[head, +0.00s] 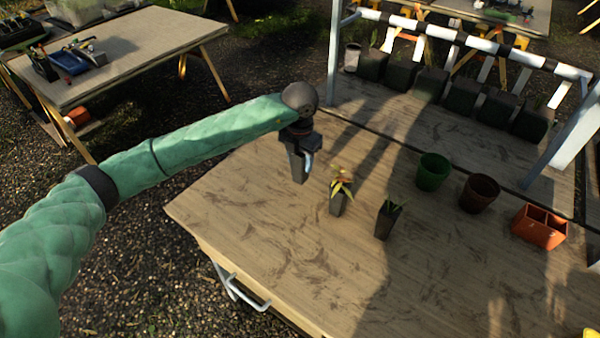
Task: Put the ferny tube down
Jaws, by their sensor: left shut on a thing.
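My left gripper (301,140) is over the far left part of the wooden bench (250,215), pointing down. It is shut on a dark tube (297,168), which hangs about upright below it. No foliage of this tube shows, so I cannot tell from the picture that it is the ferny one. I cannot tell whether its base touches the bench. A dark tube with yellow and orange leaves (339,205) stands just right of it. Another dark tube with green leaves (385,222) stands farther right. My right gripper is out of view.
A green pot (433,173), a brown pot (478,194) and an orange divided container (539,228) stand to the right. Several black pots (400,78) line the back under a black-and-white striped rail (470,40). The bench's front middle is clear.

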